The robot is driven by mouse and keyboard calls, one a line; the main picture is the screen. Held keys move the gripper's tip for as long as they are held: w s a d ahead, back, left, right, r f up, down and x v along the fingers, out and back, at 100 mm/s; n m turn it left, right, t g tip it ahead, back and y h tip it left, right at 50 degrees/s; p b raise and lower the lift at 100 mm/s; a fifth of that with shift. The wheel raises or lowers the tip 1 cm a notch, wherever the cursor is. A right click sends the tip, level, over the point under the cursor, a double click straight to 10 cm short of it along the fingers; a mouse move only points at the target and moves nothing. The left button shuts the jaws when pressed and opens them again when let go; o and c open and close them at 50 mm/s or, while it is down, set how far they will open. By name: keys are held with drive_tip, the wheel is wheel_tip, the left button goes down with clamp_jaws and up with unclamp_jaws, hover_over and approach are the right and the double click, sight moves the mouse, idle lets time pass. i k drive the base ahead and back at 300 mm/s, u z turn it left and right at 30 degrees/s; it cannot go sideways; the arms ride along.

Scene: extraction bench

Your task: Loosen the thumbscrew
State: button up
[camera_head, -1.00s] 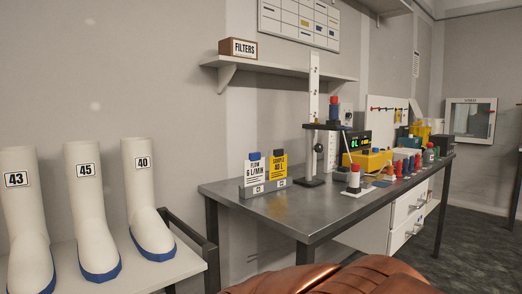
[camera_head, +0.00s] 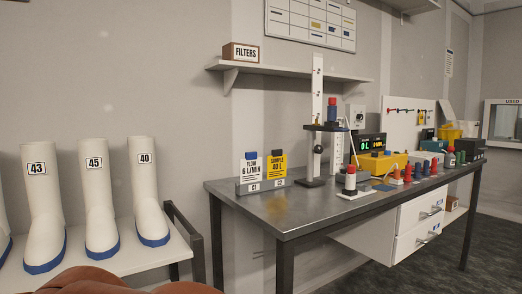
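A stand with a tall white slotted post (camera_head: 317,90) rises from a dark foot on the metal bench (camera_head: 290,215). A dark shelf (camera_head: 326,128) on the post carries a small dark bottle with a red cap (camera_head: 332,107). A small round dark knob (camera_head: 318,149) sits on the post just below the shelf; it may be the thumbscrew, but it is too small to tell for sure. My gripper is not in view. Copper-coloured parts at the bottom left edge seem to be mine.
Several small bottles and a yellow device (camera_head: 378,162) are to the right. White boots (camera_head: 100,200) stand at left.

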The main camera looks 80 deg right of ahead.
sight(319, 148)
drive_tip(key=u, duration=0.2)
drive_tip(key=k, duration=1.05)
drive_tip(key=z, duration=1.1)
